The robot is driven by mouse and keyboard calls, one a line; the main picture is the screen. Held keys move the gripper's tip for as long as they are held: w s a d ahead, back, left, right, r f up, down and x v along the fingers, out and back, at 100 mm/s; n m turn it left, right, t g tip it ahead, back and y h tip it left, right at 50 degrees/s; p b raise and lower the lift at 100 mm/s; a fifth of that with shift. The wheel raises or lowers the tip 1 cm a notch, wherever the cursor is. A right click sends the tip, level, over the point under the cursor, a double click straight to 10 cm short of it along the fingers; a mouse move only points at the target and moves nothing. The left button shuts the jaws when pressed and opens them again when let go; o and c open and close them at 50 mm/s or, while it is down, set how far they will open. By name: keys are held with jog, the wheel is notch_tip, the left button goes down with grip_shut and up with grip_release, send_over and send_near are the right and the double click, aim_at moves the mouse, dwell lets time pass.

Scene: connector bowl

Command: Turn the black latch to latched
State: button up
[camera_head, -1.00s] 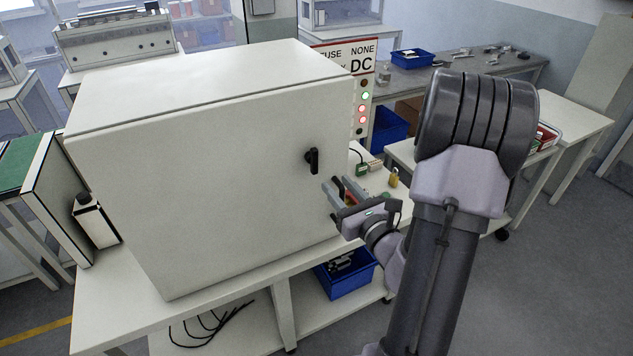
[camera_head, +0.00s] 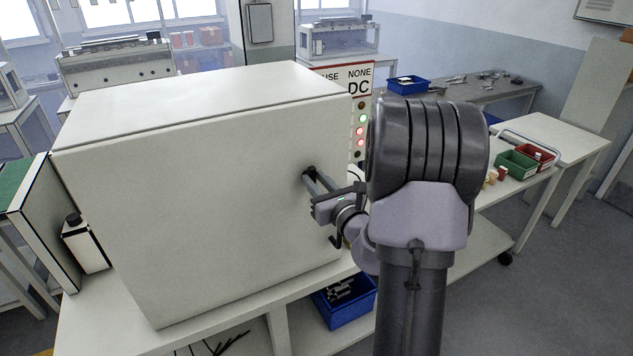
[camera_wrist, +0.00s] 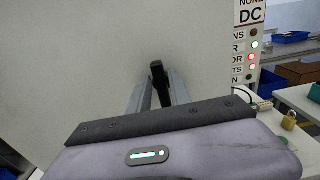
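The black latch (camera_wrist: 157,71) is on the front door of the white cabinet (camera_head: 200,210), near the door's right edge. In the wrist view it looks close to upright, and its lower part lies between my fingers. In the head view only a small part of the latch (camera_head: 308,171) shows, the rest hidden by my gripper (camera_head: 319,182). In the wrist view my gripper (camera_wrist: 160,92) has one grey finger on each side of the latch. The fingers look apart; whether either touches the latch is unclear.
A sign panel with green and red lamps (camera_head: 361,120) stands just right of the cabinet. A yellow padlock (camera_wrist: 289,120) lies on the bench to the right. A blue bin (camera_head: 345,305) sits on the lower shelf. Green (camera_head: 515,165) and red bins stand farther right.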

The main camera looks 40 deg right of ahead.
grip_shut()
jog(key=m+p, duration=0.1)
jog(key=m, duration=0.1)
jog(key=m+p, duration=0.1)
jog(key=p, duration=0.1)
jog(key=shift+d+r+m+p, duration=0.2)
jog(key=shift+m+p, duration=0.1)
jog(key=shift+m, duration=0.1)
jog(key=shift+s+d+f+m+p, duration=0.15)
jog(key=shift+f+m+p, duration=0.1)
jog(key=shift+m+p, duration=1.85)
jog(key=shift+w+d+f+m+p, duration=0.1)
jog(key=shift+f+m+p, duration=0.15)
jog(key=shift+m+p, duration=1.85)
jog(key=shift+s+d+f+m+p, duration=0.2)
jog(key=shift+m+p, duration=1.2)
jog(key=shift+m, duration=1.3)
jog(key=shift+w+f, duration=0.1)
